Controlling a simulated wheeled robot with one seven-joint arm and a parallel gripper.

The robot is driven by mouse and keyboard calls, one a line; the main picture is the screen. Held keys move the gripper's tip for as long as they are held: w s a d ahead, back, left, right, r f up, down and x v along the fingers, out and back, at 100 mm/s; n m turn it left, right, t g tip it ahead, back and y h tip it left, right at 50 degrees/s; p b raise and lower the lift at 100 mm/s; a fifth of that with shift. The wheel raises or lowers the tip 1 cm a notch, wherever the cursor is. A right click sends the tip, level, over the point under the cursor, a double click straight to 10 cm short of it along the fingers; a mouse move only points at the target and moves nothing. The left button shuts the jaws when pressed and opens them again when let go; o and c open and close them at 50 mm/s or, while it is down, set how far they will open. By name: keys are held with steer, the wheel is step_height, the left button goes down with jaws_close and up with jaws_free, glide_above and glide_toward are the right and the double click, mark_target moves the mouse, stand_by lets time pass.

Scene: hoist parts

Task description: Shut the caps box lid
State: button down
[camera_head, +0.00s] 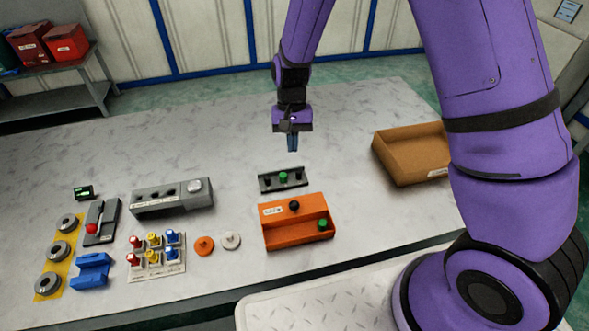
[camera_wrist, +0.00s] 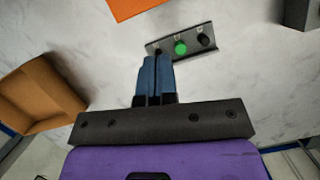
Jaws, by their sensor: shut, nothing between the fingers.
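An orange box (camera_head: 285,240) with a white label stands at the table's front middle. I take it to be the caps box, though its label is too small to read surely. A black knob (camera_head: 294,206) is on its back part, and a green cap (camera_head: 322,224) shows at its right. I cannot make out how its lid sits. My gripper (camera_head: 292,148) is shut and empty, pointing down above the table behind the box. In the wrist view its fingers (camera_wrist: 155,62) are together, and an orange edge (camera_wrist: 135,7) shows at the top.
A dark rail (camera_head: 264,185) with a green cap (camera_head: 283,177) and black pieces lies between gripper and box. An open brown tray (camera_head: 398,173) is at right. A grey block (camera_head: 150,205), several coloured knobs, an orange disc (camera_head: 204,246) and a white disc (camera_head: 231,240) are at left.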

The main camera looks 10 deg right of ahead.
glide_toward(294, 198)
step_height(294, 198, down, 3)
steer(key=s, duration=0.2)
steer(key=shift+s+a+f, duration=0.25)
steer(key=shift+s+f, duration=0.1)
steer(key=shift+s, duration=0.05)
steer(key=shift+s+a+f, duration=0.1)
steer(key=shift+s+f, duration=0.05)
steer(key=shift+s, duration=0.4)
